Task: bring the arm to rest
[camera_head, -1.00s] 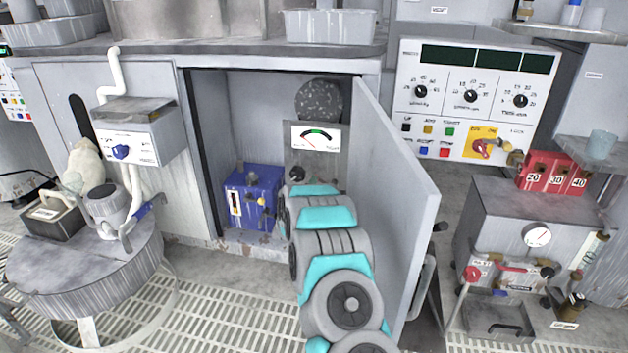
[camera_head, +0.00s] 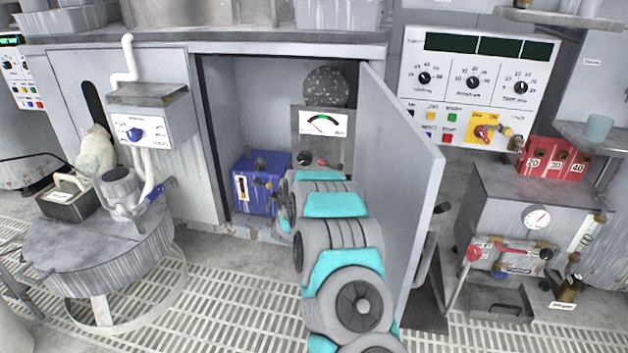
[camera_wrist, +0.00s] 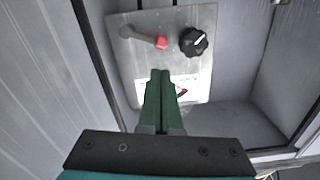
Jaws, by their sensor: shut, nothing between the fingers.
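My gripper (camera_wrist: 162,75) shows in the wrist view with its two green fingers pressed together and nothing between them. The fingers point at a grey metal panel (camera_wrist: 126,60) and partly cover its white dial. The panel carries a black knob (camera_wrist: 194,41) and a lever with a red tip (camera_wrist: 161,43). Whether the fingertips touch the panel I cannot tell, but they overlap neither knob nor lever. In the head view my arm reaches into the open cabinet, in front of the panel's lower part. My gripper is hidden there behind my own arm.
The open cabinet door (camera_head: 400,180) stands close to the right of my arm. A blue box (camera_head: 262,183) sits in the cabinet to the left. A grey bench unit (camera_head: 530,210) is at the right, a round platen table (camera_head: 95,250) at the left. The grated floor (camera_head: 225,300) between is open.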

